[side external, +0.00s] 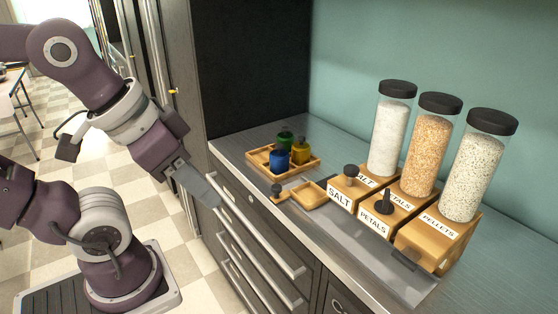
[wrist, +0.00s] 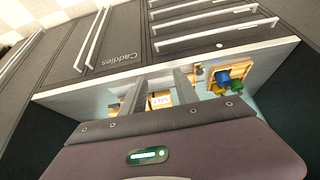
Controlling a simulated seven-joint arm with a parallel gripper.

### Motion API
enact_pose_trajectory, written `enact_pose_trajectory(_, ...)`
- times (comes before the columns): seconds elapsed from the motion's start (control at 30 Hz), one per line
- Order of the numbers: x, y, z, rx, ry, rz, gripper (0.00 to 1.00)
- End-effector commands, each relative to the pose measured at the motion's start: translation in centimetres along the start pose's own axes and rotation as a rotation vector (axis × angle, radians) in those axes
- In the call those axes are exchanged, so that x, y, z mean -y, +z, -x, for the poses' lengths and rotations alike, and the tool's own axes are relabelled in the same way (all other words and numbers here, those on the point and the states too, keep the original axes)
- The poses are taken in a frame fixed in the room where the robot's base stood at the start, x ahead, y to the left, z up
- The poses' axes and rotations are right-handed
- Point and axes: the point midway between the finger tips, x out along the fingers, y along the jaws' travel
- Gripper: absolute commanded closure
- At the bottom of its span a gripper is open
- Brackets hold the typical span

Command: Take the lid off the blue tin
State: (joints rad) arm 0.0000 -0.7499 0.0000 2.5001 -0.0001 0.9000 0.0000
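The blue tin (side external: 279,162) stands upright in a wooden tray on the counter, with a green tin (side external: 285,139) and a yellow tin (side external: 300,151) beside it. The blue tin also shows in the wrist view (wrist: 222,78). Its lid is too small to tell apart clearly from its body. My gripper (side external: 208,192) is in front of the counter's front edge, to the left of the tray and apart from the tins. In the wrist view its two fingers (wrist: 156,82) stand apart with nothing held between them.
The wooden tray (side external: 257,164) sits near the counter's left end, by a tall dark cabinet (side external: 250,70). A small wooden dish (side external: 308,194) and a dark-topped scoop or stamp (side external: 277,191) lie before it. Labelled boxes with tall jars (side external: 432,145) stand to the right.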

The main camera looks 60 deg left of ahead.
Motion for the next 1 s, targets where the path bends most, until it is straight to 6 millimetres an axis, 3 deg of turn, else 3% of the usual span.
enact_pose_trajectory(0.47, 0.0, 0.0, 0.0, 0.000, 0.000, 0.000, 0.64)
enact_pose_trajectory(0.6, 0.0, 0.0, 0.0, 0.000, 0.000, 0.000, 0.36)
enact_pose_trajectory(0.67, 0.0, 0.0, 0.0, 0.000, 0.000, 0.000, 0.28)
enact_pose_trajectory(0.93, 0.0, -0.1, 0.0, 0.001, 0.000, 0.002, 0.28)
enact_pose_trajectory(1.0, 0.3, -1.4, 0.2, 0.017, -0.004, 0.027, 0.28)
